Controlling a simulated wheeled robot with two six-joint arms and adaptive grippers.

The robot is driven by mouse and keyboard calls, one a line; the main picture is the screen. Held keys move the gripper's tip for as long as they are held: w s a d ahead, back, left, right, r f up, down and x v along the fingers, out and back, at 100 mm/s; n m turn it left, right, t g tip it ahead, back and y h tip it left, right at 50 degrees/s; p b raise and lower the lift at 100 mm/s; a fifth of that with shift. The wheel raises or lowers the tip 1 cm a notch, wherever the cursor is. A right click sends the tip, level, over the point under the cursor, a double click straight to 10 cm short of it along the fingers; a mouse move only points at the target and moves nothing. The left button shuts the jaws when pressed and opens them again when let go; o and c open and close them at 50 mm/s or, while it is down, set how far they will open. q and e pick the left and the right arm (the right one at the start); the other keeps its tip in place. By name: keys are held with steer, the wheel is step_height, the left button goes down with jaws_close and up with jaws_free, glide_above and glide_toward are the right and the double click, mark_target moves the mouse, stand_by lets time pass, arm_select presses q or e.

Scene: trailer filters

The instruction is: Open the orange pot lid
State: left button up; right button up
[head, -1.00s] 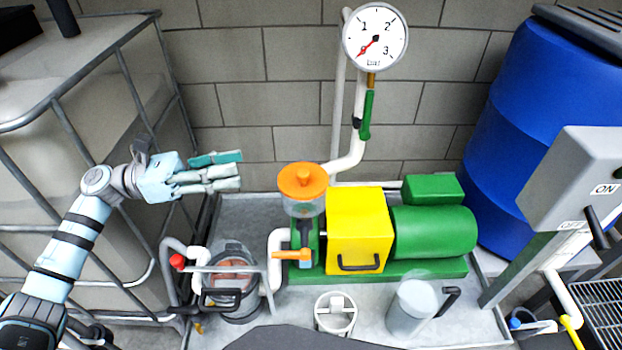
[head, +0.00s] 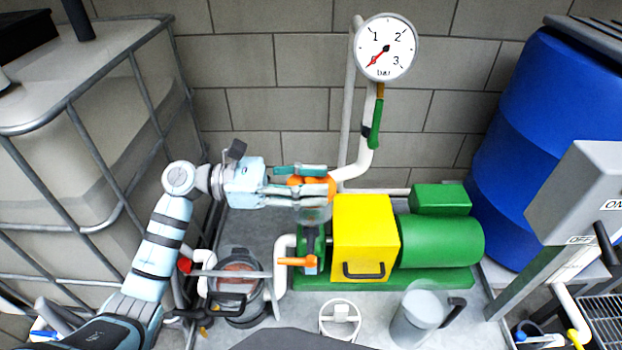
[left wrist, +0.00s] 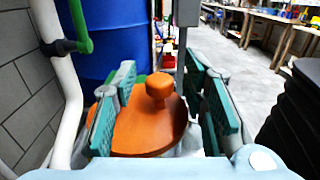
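The orange pot lid (left wrist: 145,128) is a round disc with a knob on top, and it fills the middle of the left wrist view. In the head view the lid (head: 324,188) sits on its clear pot, left of the yellow pump cover, and is partly hidden by my left gripper (head: 305,183). In the left wrist view my left gripper (left wrist: 160,105) is open, with its teal finger pads on either side of the lid and knob. A gap shows between the pads and the knob. My right gripper is not in view.
The yellow cover (head: 365,235) and green motor (head: 440,240) stand right of the pot. A white pipe with a green-handled valve (head: 376,125) rises behind it, under the gauge (head: 386,47). An orange valve handle (head: 297,262) is below the pot. A clear jug (head: 416,318) stands in front.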

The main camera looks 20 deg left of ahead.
arm_select(q)
jaws_close()
stand_by(0.5)
